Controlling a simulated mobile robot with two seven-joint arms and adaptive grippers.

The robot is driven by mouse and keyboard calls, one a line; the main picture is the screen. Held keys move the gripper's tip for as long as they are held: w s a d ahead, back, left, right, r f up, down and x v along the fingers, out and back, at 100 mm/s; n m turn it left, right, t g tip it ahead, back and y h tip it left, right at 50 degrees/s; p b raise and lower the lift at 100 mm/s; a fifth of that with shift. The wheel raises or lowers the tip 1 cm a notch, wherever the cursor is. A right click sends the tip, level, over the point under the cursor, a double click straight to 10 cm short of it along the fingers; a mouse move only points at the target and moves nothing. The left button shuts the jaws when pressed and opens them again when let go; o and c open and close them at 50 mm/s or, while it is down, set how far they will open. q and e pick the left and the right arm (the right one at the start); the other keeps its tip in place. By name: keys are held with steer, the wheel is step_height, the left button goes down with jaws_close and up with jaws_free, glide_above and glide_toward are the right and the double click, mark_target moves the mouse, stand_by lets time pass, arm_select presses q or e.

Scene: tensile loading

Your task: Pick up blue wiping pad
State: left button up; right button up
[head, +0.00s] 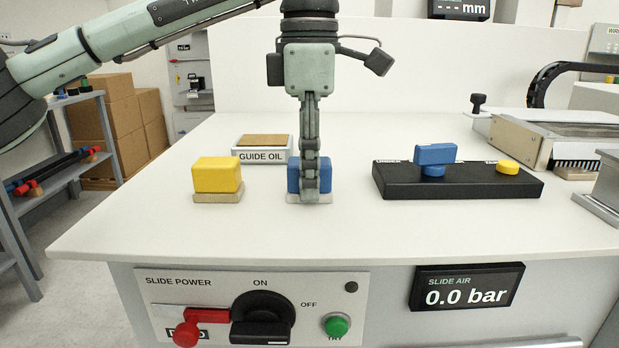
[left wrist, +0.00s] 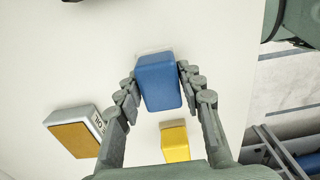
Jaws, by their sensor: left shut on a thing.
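The blue wiping pad (head: 293,174) stands on the white table, with a pale layer (head: 293,198) at its bottom. My left gripper (head: 311,188) reaches down from above and hides part of the pad in the head view. In the left wrist view the blue pad (left wrist: 159,82) sits between the two fingers of my left gripper (left wrist: 159,88), which are shut on its sides. I cannot tell whether the pad is clear of the table. My right gripper is not in view.
A yellow pad (head: 217,175) stands to the left. The guide oil tray (head: 262,156) is just behind. A black block (head: 456,185) with a blue valve handle (head: 435,154) and a yellow button (head: 507,167) stands to the right. The table's front (head: 350,240) is clear.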

arm_select(q)
steer(key=shift+r, duration=0.15)
steer(key=shift+c, duration=0.5)
steer(key=shift+r, duration=0.25)
steer(key=r, duration=0.3)
steer(key=shift+s+a+r, duration=0.15)
steer(key=shift+s+r, duration=0.05)
steer(key=shift+r, duration=0.15)
steer(key=s+a+r, duration=0.6)
steer(key=s, duration=0.3)
steer(key=shift+a+r, duration=0.25)
steer(key=shift+a, duration=0.15)
